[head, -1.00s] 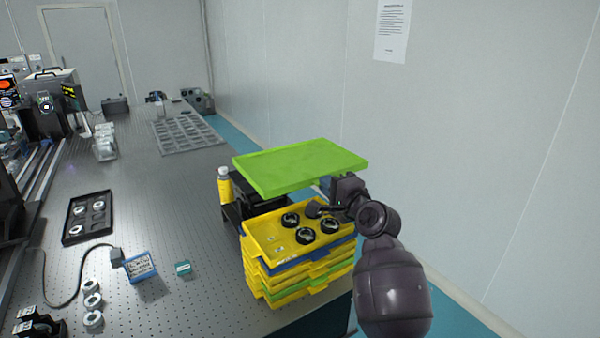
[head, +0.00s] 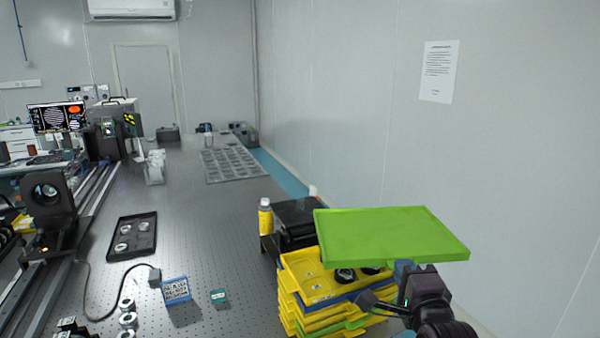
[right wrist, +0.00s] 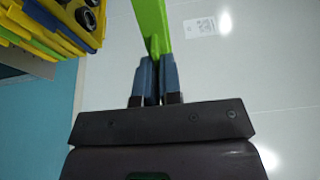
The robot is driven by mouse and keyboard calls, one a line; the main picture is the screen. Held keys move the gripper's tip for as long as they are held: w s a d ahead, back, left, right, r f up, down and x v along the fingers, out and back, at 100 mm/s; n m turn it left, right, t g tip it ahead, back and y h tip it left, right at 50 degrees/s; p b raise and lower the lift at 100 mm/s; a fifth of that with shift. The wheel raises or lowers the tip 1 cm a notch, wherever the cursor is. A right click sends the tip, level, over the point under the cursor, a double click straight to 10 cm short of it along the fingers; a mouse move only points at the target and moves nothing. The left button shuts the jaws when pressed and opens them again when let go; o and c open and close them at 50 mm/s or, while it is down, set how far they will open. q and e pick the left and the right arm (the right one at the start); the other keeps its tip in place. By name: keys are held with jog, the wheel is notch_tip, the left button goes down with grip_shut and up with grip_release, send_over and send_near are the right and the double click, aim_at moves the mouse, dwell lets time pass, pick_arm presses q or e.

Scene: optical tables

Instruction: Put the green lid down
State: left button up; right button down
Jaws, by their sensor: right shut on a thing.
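The green lid (head: 390,235) is a flat, bright tray-like plate held roughly level in the air, above and to the right of the stack of yellow trays (head: 302,265). My right gripper (head: 405,268) is shut on the lid's near edge. In the right wrist view the gripper (right wrist: 157,75) has its fingers closed on the lid (right wrist: 152,25), seen edge-on. The top yellow tray holds round black parts (head: 345,275), partly hidden under the lid. My left gripper is not in view.
A yellow bottle (head: 265,218) and a black box (head: 297,215) stand behind the stack. A black tray (head: 113,245), a blue box (head: 176,289) and a small green box (head: 218,296) are on the table, with bare tabletop (head: 205,220) between. The wall (head: 370,120) is at right.

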jog(key=s+d+f+h+b, duration=0.1)
jog(key=s+f, duration=0.6)
jog(key=f, duration=0.3)
jog(key=shift+s+f+m, duration=0.3)
jog(key=shift+s+f, duration=0.1)
jog(key=shift+s, duration=0.1)
